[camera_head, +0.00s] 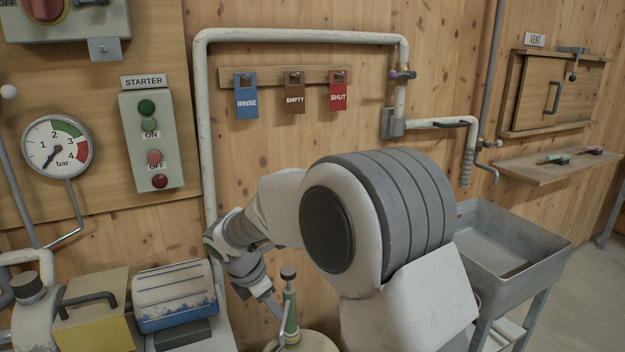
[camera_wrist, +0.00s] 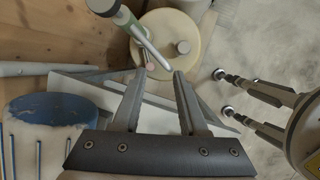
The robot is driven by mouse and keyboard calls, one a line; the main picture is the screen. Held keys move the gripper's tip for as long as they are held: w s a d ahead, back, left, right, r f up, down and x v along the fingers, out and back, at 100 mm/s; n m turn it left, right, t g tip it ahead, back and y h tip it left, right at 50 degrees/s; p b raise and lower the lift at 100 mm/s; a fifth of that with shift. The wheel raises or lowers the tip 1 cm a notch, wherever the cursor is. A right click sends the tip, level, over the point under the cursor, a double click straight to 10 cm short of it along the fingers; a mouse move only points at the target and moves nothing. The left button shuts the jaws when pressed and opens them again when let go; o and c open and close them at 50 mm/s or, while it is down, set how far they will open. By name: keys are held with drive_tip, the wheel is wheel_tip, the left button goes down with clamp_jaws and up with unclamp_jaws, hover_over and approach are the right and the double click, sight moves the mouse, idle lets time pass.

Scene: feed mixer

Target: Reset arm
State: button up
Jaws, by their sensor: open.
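My gripper (camera_head: 274,304) is at the lower left of my arm in the head view, pointing down and to the right. In the wrist view its two fingers (camera_wrist: 158,75) stand apart with nothing held between them. A dark-capped green fitting with a pale lever (camera_head: 290,313) stands just right of the fingers in the head view. The wrist view shows this fitting (camera_wrist: 124,18) beyond the fingertips, above a round cream lid (camera_wrist: 158,58). Whether the fingers touch the lever is unclear. My arm hides part of the wall and floor.
A blue-and-white box (camera_head: 174,296) and a yellow box with a handle (camera_head: 93,320) are at lower left. A starter panel (camera_head: 153,140) and a pressure gauge (camera_head: 57,146) are on the wall. Rinse, empty and shut tags (camera_head: 294,93) hang above. A grey sink (camera_head: 535,262) is right.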

drive_tip(key=s+d+r+m+y, duration=0.1)
drive_tip(key=s+d+r+m, duration=0.45)
drive_tip(key=d+r, duration=0.2)
drive_tip(key=s+d+r+m, duration=0.5)
drive_tip(key=d+r+m, duration=0.15)
drive_tip(key=d, duration=0.25)
drive_tip(key=s+d+m+t+y, duration=0.1)
drive_tip(key=s+d+m, duration=0.3)
drive_tip(key=s+m, duration=0.3)
drive_tip(key=s+d+m+t+y, duration=0.1)
drive_tip(key=s+d+m, duration=0.2)
drive_tip(key=s+m, duration=0.4)
wheel_tip(320, 180, up, 14)
drive_tip(key=s+p, duration=0.1)
drive_tip(key=p, duration=1.2)
drive_tip(key=shift+d+n, duration=0.2)
drive_tip(key=shift+n, duration=0.1)
drive_tip(key=shift+a+f, duration=0.1)
drive_tip(key=shift+f, duration=0.05)
